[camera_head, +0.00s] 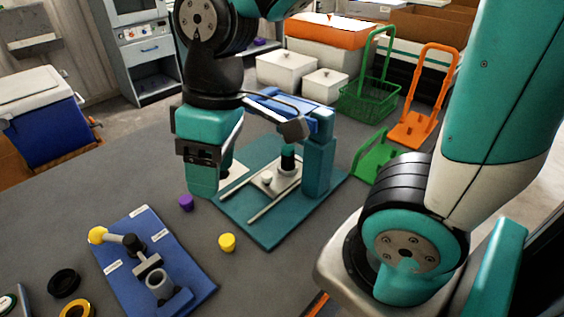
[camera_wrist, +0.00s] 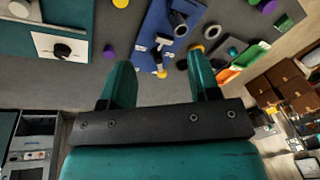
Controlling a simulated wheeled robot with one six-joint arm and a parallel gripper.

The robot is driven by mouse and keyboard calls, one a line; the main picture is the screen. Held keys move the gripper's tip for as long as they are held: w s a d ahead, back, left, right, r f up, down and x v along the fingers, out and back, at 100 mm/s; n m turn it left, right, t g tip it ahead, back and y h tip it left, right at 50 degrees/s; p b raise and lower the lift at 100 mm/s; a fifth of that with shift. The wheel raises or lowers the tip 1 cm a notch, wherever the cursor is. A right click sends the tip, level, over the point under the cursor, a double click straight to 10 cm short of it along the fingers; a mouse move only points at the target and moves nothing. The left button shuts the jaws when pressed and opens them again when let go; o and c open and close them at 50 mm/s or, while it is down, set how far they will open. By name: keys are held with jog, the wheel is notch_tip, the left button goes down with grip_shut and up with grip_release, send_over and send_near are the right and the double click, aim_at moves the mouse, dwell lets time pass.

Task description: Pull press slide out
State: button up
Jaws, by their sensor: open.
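The press has a teal base plate (camera_head: 262,232) with two pale rails, a teal column (camera_head: 319,165) and a blue upper frame. Its slide (camera_head: 281,183), a pale plate with a white round knob, sits between the rails, and a dark green cylinder stands at its back. My gripper (camera_head: 204,188) is open and empty, above the table at the left edge of the press, apart from the slide. It hides part of the base and a pale plate there. In the wrist view, my open fingers (camera_wrist: 160,72) point toward the table, and part of the press base (camera_wrist: 85,18) shows at the upper left.
A blue board (camera_head: 190,262) with a clamp-like fixture lies at the front left. A purple piece (camera_head: 186,203) and a yellow piece (camera_head: 227,242) stand between it and the press. A green stand (camera_head: 375,157) and green basket (camera_head: 370,102) are behind right. Rings lie at the far left front.

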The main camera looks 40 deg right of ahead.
jog(key=w+d+h+p, duration=0.25)
jog(key=w+d, duration=0.25)
jog(key=w, duration=0.4)
jog(key=n+g+h+p, duration=0.2)
jog(key=g+h, duration=0.1)
send_near(266, 175)
jog(key=p+x, duration=0.1)
jog(key=x, duration=0.7)
jog(key=shift+d+f+p, duration=0.1)
jog(key=shift+f+p, duration=0.3)
jog(key=shift+f, duration=0.05)
jog(key=shift+c, duration=0.2)
grip_shut()
